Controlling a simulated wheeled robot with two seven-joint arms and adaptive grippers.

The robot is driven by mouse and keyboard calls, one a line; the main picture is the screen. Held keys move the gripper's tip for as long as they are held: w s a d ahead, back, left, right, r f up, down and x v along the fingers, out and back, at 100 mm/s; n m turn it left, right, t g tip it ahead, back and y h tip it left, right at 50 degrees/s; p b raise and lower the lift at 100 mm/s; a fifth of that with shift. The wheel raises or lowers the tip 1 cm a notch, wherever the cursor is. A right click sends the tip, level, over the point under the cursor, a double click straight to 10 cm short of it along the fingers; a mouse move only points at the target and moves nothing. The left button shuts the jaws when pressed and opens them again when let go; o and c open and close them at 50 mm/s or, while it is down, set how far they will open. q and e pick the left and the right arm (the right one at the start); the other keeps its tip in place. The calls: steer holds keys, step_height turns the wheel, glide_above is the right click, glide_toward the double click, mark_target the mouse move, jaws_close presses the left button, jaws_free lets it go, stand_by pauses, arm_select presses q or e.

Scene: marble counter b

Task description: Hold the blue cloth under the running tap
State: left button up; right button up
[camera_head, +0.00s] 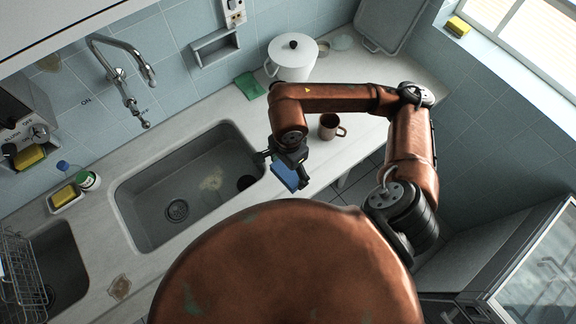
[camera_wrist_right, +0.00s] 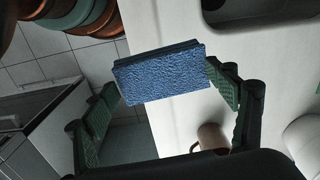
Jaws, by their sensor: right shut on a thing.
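The blue cloth (camera_head: 285,176) looks like a thick folded block. My right gripper (camera_head: 287,162) is shut on it and holds it near the front right corner of the sink. In the right wrist view the cloth (camera_wrist_right: 162,76) spans the gap between the green-padded fingers. The chrome tap (camera_head: 127,75) rises behind the sink (camera_head: 190,190) at the left, well apart from the cloth. I see no water stream from its spout. My left gripper is not in view.
A brown mug (camera_head: 329,127) stands on the counter right of the gripper, with a white lidded pot (camera_head: 292,63) and a green cloth (camera_head: 249,86) behind. A bottle (camera_head: 87,180) and sponge dish (camera_head: 65,199) sit left of the sink. The basin's middle is clear.

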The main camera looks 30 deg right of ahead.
steer(key=o, duration=0.5)
steer(key=c, duration=0.4)
steer(key=shift+o, duration=0.2)
steer(key=shift+w, duration=0.1)
